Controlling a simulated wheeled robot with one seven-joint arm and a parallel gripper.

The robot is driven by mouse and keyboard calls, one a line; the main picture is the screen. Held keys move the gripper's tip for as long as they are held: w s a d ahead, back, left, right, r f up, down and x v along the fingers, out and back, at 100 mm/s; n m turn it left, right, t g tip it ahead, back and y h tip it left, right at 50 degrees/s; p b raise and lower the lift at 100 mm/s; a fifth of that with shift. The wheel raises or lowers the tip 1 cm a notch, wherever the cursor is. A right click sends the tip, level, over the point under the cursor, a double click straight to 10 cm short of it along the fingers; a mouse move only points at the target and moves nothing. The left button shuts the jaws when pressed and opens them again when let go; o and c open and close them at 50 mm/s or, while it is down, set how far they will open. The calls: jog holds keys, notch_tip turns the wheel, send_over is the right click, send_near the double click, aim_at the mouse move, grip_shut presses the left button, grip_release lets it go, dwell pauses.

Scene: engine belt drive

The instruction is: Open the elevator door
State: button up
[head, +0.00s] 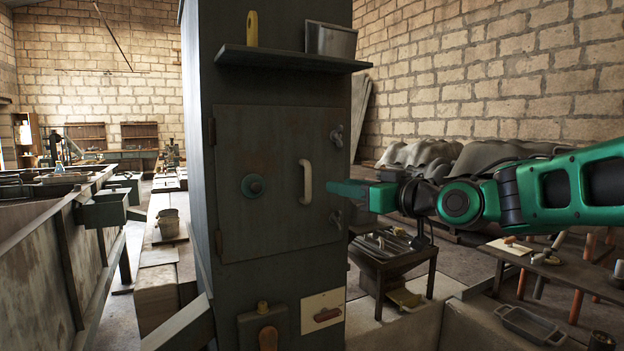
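The elevator is a tall dark metal cabinet with a square door (280,150) in its front face. The door looks closed, flush with the cabinet. A pale vertical handle (306,182) sits near the door's right side, and a round teal knob (253,186) is left of it. Two latches show at the door's right edge, an upper latch (337,136) and a lower latch (336,217). My gripper (332,188) is just right of the handle, pointing left at about its height. Its fingers show edge-on, so their opening is hidden. I cannot tell whether it touches the handle.
A shelf (290,59) juts out above the door, carrying a metal box (331,40) and a yellow-handled item (252,28). Below the door are a wooden-handled lever (268,338) and a pale plate (322,311). A low table (394,262) stands behind my arm at right.

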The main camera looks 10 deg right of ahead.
aim_at(310, 174)
jog(key=shift+y, duration=0.3)
jog(key=x, duration=0.3)
jog(key=r+x, duration=0.1)
jog(key=x, duration=0.7)
jog(key=shift+a+r, duration=0.2)
jog(key=shift+r, duration=0.1)
jog(key=shift+c, duration=0.3)
grip_shut()
